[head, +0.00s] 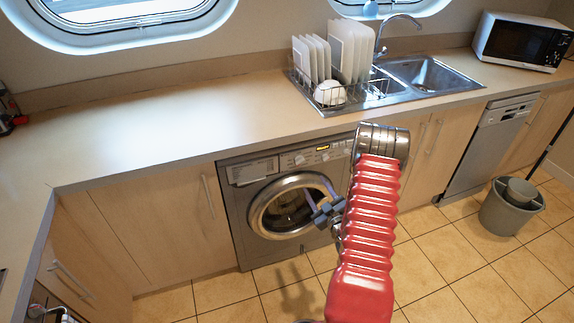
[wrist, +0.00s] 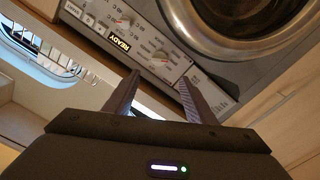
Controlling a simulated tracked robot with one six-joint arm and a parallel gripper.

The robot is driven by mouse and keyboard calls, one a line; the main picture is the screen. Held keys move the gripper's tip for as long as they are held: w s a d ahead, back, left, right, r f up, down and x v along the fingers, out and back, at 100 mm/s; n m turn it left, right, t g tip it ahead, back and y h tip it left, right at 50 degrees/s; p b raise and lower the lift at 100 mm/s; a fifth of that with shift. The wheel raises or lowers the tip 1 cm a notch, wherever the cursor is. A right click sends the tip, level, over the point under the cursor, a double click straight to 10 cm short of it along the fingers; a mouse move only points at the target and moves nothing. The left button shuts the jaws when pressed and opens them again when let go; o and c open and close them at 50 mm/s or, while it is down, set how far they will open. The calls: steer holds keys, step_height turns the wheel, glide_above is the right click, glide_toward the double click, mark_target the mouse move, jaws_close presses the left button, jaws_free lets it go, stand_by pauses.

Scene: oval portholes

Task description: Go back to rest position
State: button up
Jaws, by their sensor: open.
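My red ribbed arm rises in the head view, bent at its grey elbow, with my gripper (head: 312,184) hanging in front of the washing machine (head: 243,227). The fingers are apart, with nothing visible between them. In the head view they overlap the machine's round door (head: 262,222), which looks closed. In the wrist view my gripper (wrist: 158,77) shows two spread dark fingers. Beyond them is the machine's control panel (wrist: 150,45), with a lit display (wrist: 120,43) reading READY. Whether the fingers touch the machine cannot be told.
The worktop (head: 170,125) overhangs the machine. A dish rack (head: 322,75) and sink (head: 425,72) are on it, with a microwave (head: 522,42) at right. A grey bucket (head: 510,207) stands on the tiled floor (head: 440,265). Floor is clear around the machine's front.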

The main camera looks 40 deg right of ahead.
steer(key=s+a+f+m+g+y, duration=0.1)
steer(key=s+f+m+g, duration=0.4)
steer(key=s+f+g, duration=0.55)
steer(key=s+a+r+y, duration=0.1)
steer(key=s+a+r, duration=0.2)
steer(key=a+r, duration=1)
steer(key=s+a+r+n+g+y, duration=0.1)
steer(key=s+a+r, duration=0.3)
steer(key=a+r, duration=0.9)
steer(key=s+a+r+n+y, duration=0.1)
steer(key=s+a+r, duration=0.3)
steer(key=a+r, duration=0.9)
step_height(320, 180, up, 3)
steer(key=shift+s+a+r+y, duration=0.1)
steer(key=shift+s+a+y, duration=0.1)
steer(key=shift+y, duration=0.3)
